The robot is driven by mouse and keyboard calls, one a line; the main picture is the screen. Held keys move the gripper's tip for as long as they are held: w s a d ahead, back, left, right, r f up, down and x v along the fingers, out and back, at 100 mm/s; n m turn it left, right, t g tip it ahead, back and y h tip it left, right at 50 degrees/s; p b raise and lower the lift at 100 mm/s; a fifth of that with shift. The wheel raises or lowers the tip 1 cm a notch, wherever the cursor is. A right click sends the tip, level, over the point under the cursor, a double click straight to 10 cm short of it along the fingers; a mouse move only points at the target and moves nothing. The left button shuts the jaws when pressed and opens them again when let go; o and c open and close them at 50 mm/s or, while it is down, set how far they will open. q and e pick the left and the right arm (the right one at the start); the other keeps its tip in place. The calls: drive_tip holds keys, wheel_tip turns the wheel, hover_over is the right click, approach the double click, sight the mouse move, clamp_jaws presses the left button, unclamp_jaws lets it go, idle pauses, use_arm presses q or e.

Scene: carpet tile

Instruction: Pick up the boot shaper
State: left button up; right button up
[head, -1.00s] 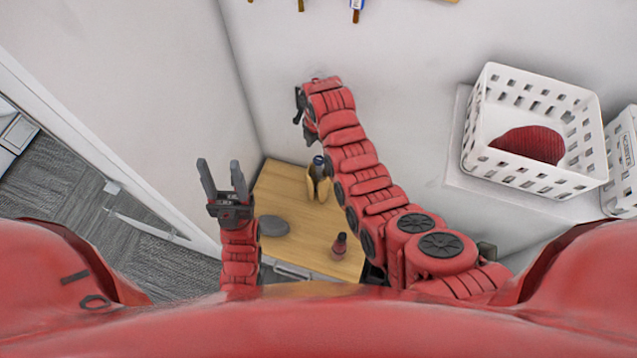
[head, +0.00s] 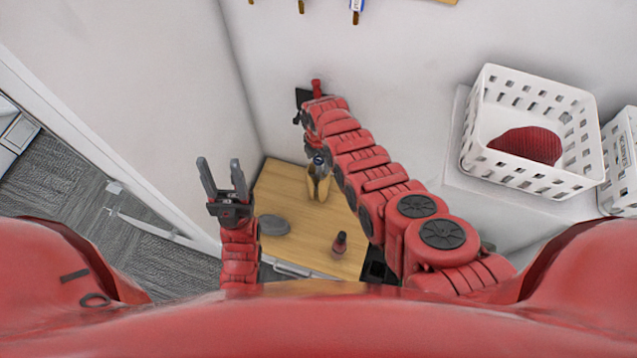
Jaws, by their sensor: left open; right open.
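A tan, upright, folded-looking piece (head: 318,188) stands on the wooden cabinet top, with a dark blue-topped item (head: 318,160) at its upper end. It may be the boot shaper, but I cannot tell for sure. My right arm passes close beside it and partly covers it. My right gripper (head: 300,107) is beyond it, near the back wall; its fingers are mostly hidden, and it is open. My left gripper (head: 222,180) is open and empty, fingers pointing up, left of the cabinet top.
The wooden cabinet top (head: 290,195) also holds a grey oval item (head: 273,225) and a small dark red bottle (head: 339,244). A white perforated basket (head: 490,120) with a dark red knitted thing (head: 527,146) stands on a ledge at right. Walls close off the back and left.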

clamp_jaws()
idle(0.5)
idle(1.0)
